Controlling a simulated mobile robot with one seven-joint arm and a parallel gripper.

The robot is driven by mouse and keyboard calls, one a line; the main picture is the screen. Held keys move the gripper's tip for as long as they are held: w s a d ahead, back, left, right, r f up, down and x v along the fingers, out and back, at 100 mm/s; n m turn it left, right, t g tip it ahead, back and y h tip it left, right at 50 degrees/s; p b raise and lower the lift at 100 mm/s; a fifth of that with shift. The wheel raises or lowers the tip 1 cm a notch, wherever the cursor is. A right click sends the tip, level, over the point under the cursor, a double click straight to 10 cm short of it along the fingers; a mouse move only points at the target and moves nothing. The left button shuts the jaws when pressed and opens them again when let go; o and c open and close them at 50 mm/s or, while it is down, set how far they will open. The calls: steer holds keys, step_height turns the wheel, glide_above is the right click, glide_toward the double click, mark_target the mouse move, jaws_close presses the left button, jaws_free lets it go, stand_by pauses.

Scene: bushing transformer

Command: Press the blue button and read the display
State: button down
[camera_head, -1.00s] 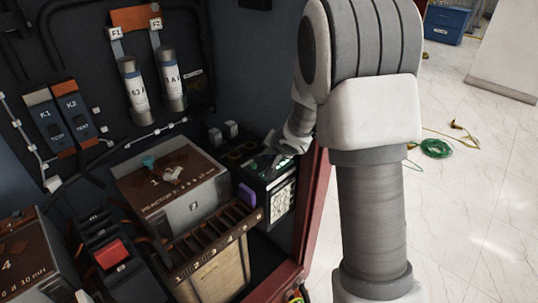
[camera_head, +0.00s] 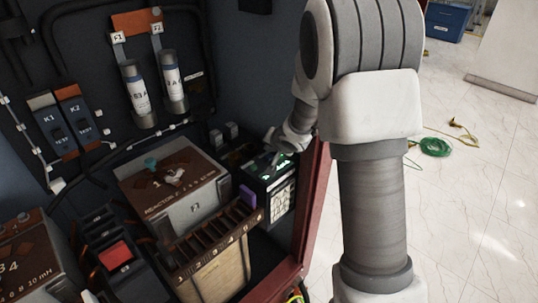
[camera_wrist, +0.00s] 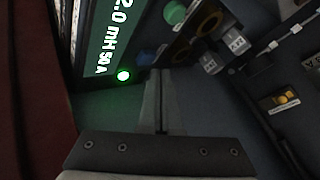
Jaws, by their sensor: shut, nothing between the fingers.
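The device with the display stands at the right side of the cabinet, and its green display (camera_head: 262,165) shows small and bright in the head view. In the wrist view the display (camera_wrist: 104,40) carries sideways white text reading "2.0 mH 50 A", partly cut off at the top, with a lit green lamp (camera_wrist: 123,75) beside it. A dark blue shape, perhaps the blue button (camera_wrist: 145,57), lies just beyond my fingertips; I cannot tell whether they touch it. My gripper (camera_wrist: 163,78) is shut and empty. It also shows over the device in the head view (camera_head: 274,144).
A reactor box (camera_head: 175,190) and a slotted terminal block (camera_head: 215,240) stand left of the device. A red cabinet edge (camera_head: 311,205) runs close to its right. In the wrist view a green round knob (camera_wrist: 175,12) lies beyond the fingertips. Open floor lies at the right.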

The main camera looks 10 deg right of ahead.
steer(key=shift+r, duration=0.15)
step_height(320, 180, up, 5)
steer(key=p, duration=0.5)
stand_by(0.5)
steer(key=shift+p, duration=0.3)
step_height(320, 180, up, 10)
steer(key=h+p, duration=0.2)
glide_above(270, 158)
steer(key=s+d, duration=0.3)
steer(key=s, duration=0.1)
steer(key=s+d+r+n+h+p, duration=0.1)
steer(key=s+r+n+p, duration=0.15)
steer(key=s+r, duration=0.7)
steer(key=s+a+r+n+g+p, duration=0.1)
steer(key=s+a+r+n+p, duration=0.1)
steer(key=s, duration=0.8)
steer(key=s+a+r+n+g+y+p, duration=0.1)
steer(key=s+r, duration=0.3)
steer(key=s, duration=0.7)
steer(key=shift+s+a+r+n+g+y+p, duration=0.2)
steer(key=shift+s+a+n+g+y+p, duration=0.1)
steer(key=shift+a+n+g+p, duration=0.4)
